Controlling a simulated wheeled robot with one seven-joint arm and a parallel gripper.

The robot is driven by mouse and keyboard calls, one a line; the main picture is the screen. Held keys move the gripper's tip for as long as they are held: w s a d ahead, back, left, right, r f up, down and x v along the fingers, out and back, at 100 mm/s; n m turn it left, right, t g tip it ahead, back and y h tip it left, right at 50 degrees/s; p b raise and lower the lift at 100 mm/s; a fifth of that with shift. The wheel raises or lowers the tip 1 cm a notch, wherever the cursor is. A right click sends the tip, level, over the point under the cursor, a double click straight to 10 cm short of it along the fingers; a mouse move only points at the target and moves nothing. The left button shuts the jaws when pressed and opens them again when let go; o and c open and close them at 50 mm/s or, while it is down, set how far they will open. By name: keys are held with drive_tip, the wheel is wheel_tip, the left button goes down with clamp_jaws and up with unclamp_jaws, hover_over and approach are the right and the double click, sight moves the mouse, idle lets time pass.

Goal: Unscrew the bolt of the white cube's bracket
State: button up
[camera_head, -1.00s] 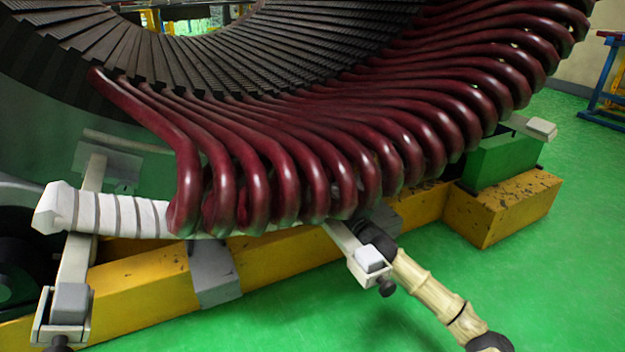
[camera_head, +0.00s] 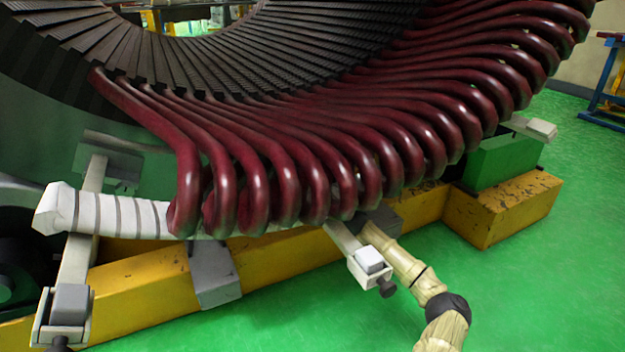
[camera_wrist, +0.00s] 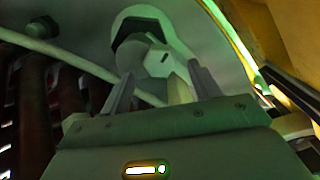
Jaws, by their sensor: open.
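The middle bracket (camera_head: 341,237) reaches out from under the red coils and carries a white cube (camera_head: 369,258). A dark bolt (camera_head: 387,288) sticks out at the bracket's outer end. In the head view my gripper is hidden beyond the bracket and under the coils; only my pale arm shows, just right of the bracket. In the wrist view my gripper (camera_wrist: 160,78) has its two fingers apart. A pale part with a dark angular opening (camera_wrist: 142,35) lies ahead of the fingers; I cannot tell what it is. The bolt cannot be made out there.
Red coils (camera_head: 300,180) hang above my arm. A bracket with a grey cube (camera_head: 70,303) stands at left, and another with a pale cube (camera_head: 541,129) at far right. A yellow beam (camera_head: 290,265) runs behind. Green floor (camera_head: 540,290) is clear at lower right.

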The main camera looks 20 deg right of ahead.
drive_tip(key=shift+w+a, duration=0.1)
drive_tip(key=shift+w, duration=2.45)
drive_tip(key=c, duration=1)
